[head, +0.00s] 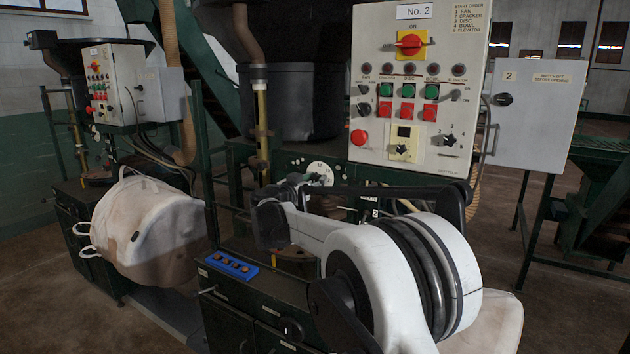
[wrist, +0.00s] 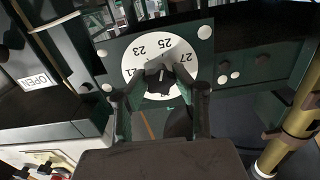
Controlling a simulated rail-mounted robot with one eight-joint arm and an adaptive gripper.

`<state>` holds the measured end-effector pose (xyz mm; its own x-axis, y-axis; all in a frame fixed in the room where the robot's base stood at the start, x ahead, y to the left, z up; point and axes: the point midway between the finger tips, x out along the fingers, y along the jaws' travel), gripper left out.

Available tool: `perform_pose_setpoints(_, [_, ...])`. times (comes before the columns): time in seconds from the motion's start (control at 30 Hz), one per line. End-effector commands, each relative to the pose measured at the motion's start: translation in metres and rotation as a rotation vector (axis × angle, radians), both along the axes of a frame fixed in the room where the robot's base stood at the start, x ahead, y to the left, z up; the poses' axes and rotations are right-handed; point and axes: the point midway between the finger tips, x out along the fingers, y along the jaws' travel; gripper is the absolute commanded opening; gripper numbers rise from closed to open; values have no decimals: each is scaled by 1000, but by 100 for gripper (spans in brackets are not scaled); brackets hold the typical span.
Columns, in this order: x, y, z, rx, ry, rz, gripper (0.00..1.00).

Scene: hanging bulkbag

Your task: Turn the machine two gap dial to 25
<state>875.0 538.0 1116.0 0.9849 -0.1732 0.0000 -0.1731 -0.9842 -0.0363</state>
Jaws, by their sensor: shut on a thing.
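The gap dial is a white disc with black numbers on a dark green machine panel. It shows in the wrist view (wrist: 151,45) and, partly hidden by my arm, in the head view (head: 320,172). In the wrist view 21, 23, 25 and 27 can be read, with 25 near the top of the picture. The lower numbers are covered. A dark knob (wrist: 160,76) sits at the disc's centre. My gripper (wrist: 160,80) is shut on this knob, one finger on each side. In the head view the contact is hidden behind my wrist.
The No. 2 control panel (head: 369,65) stands above and right of the dial. A blue tray (head: 228,264) lies on the machine top in front. A pale bulk bag (head: 150,225) hangs at the left. A brass pipe (wrist: 291,125) stands right in the wrist view.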

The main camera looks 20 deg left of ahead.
Motion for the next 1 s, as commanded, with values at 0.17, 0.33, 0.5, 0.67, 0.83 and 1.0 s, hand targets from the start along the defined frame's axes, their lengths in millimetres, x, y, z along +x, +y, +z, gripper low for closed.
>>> perform_pose_setpoints(0.17, [0, 0, -1, 0, 1, -1, 0])
perform_pose_setpoints(0.33, [0, 0, -1, 0, 1, -1, 40])
perform_pose_setpoints(0.5, [0, 0, -1, -1, 1, 0, 46])
perform_pose_setpoints(0.67, [-1, 0, 0, -1, 0, 0, 46])
perform_pose_setpoints(0.83, [-16, 4, 0, -1, 0, 1, 46])
perform_pose_setpoints(1.0, [-48, 9, 0, -1, 0, 3, 46])
